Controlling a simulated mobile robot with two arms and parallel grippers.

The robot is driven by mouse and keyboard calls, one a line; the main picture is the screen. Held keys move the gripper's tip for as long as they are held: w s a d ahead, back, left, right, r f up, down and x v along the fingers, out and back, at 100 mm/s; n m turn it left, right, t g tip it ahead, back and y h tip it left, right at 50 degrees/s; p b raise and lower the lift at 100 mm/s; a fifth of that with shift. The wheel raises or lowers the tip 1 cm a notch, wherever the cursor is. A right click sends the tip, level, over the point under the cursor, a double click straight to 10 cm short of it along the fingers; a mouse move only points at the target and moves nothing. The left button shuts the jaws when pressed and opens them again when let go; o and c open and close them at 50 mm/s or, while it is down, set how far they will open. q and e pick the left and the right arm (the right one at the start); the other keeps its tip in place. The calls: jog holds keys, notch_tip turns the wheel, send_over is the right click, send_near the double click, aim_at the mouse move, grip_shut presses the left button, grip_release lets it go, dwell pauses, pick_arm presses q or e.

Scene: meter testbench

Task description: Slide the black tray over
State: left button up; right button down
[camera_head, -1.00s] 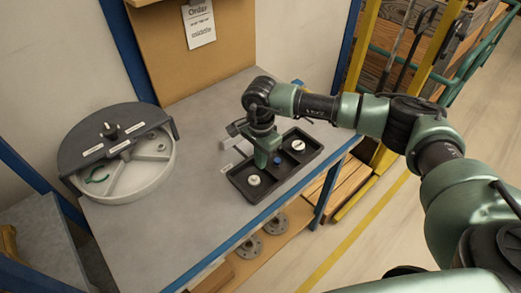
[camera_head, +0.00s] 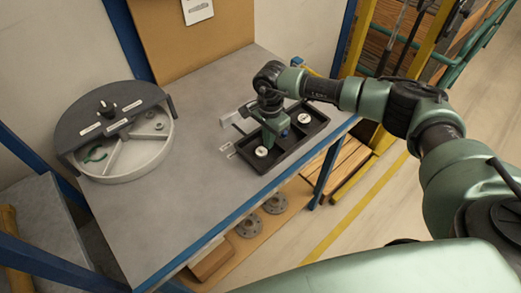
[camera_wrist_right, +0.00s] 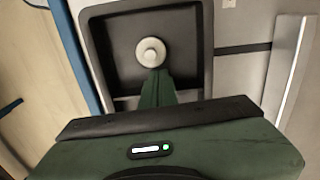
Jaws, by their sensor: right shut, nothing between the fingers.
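The black tray (camera_head: 285,151) lies on the grey workbench, near its right front edge. A white round part (camera_head: 262,151) sits in its near-left compartment and a white dial piece (camera_head: 304,118) at its far right end. My right gripper (camera_head: 275,130) reaches down over the tray's middle, shut and empty, and hides part of it. In the right wrist view the shut green fingers (camera_wrist_right: 157,80) point into a tray compartment beside the white round part (camera_wrist_right: 150,52); contact with the tray cannot be told. My left gripper is not in view.
A round grey-white container (camera_head: 140,155) with a dark half lid stands at the bench's left. The grey benchtop (camera_head: 185,190) between it and the tray is clear. Flanges (camera_head: 248,225) rest on a lower shelf.

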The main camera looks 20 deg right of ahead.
aim_at(293, 128)
jog(key=w+d+b, duration=0.1)
jog(key=d+b, duration=0.1)
jog(key=d, duration=0.1)
jog(key=w+d+b, duration=0.1)
jog(key=d+b, duration=0.1)
jog(key=d, duration=0.2)
jog(key=w+d+b, duration=0.2)
jog(key=d, duration=0.1)
jog(key=shift+d+f, duration=0.2)
jog(key=shift+d, duration=0.05)
jog(key=shift+w+d+r, duration=0.1)
jog(key=shift+d, duration=0.05)
jog(key=shift+r, duration=0.15)
